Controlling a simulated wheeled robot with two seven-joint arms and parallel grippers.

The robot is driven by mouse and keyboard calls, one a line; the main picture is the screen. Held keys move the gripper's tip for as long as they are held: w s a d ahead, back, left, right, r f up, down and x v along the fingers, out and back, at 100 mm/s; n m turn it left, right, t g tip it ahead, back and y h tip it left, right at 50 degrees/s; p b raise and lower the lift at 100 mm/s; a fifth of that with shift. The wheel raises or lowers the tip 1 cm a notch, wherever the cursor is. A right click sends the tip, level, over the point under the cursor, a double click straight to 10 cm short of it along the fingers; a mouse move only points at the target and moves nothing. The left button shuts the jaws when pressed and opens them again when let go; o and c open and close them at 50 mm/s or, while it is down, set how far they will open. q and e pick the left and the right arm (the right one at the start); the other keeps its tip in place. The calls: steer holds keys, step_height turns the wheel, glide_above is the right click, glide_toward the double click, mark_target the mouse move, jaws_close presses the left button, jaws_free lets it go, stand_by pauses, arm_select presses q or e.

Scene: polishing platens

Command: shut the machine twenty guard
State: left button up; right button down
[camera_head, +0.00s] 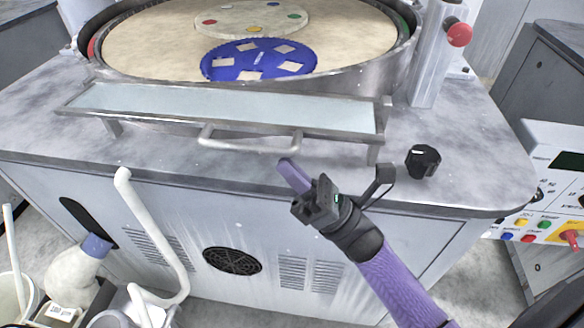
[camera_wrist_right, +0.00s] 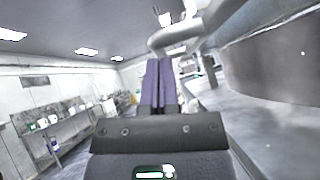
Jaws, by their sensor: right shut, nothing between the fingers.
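The guard (camera_head: 230,108) is a clear panel in a metal frame at the front of the round polishing machine. It lies tilted low in front of the bowl (camera_head: 250,82), with its bar handle (camera_head: 250,146) along the near edge. My right gripper (camera_head: 284,163) is shut and empty, its purple fingertips just below the right end of the handle. Whether they touch it I cannot tell. In the wrist view the shut fingers (camera_wrist_right: 159,62) point up towards a metal bar, the handle (camera_wrist_right: 172,36), close to the tips. My left gripper is not in view.
A blue disc (camera_head: 258,60) with pale squares and a pale disc (camera_head: 250,18) lie on the platen. A black knob (camera_head: 422,161) and a red button (camera_head: 458,34) are at right. Bottles and a white pipe (camera_head: 150,230) stand at lower left.

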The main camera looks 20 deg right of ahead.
steer(key=r+m+t+h+p, duration=0.1)
steer(key=r+m+h+p, duration=0.2)
steer(key=p, duration=0.3)
steer(key=w+r+m+h+p, duration=0.1)
steer(key=r+m+h+p, duration=0.3)
steer(key=r+m+p, duration=0.1)
steer(key=d+r+m+t+h+p, duration=0.1)
steer(key=r+m+h+p, duration=0.3)
steer(key=p, duration=0.5)
steer(key=shift+w+r+m+t, duration=0.2)
steer(key=shift+w+m+t, duration=0.15)
steer(key=shift+m, duration=0.75)
arm_select(q)
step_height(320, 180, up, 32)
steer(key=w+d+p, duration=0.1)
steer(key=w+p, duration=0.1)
steer(key=p, duration=0.9)
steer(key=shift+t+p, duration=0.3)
steer(key=shift+p, duration=0.1)
arm_select(e)
steer(key=w+d+r+m+g+h, duration=0.3)
steer(key=w+d+r+m, duration=0.3)
steer(key=w, duration=0.3)
steer(key=shift+g+h, duration=0.4)
steer(key=shift+g, duration=0.25)
steer(key=shift+d+r, duration=0.1)
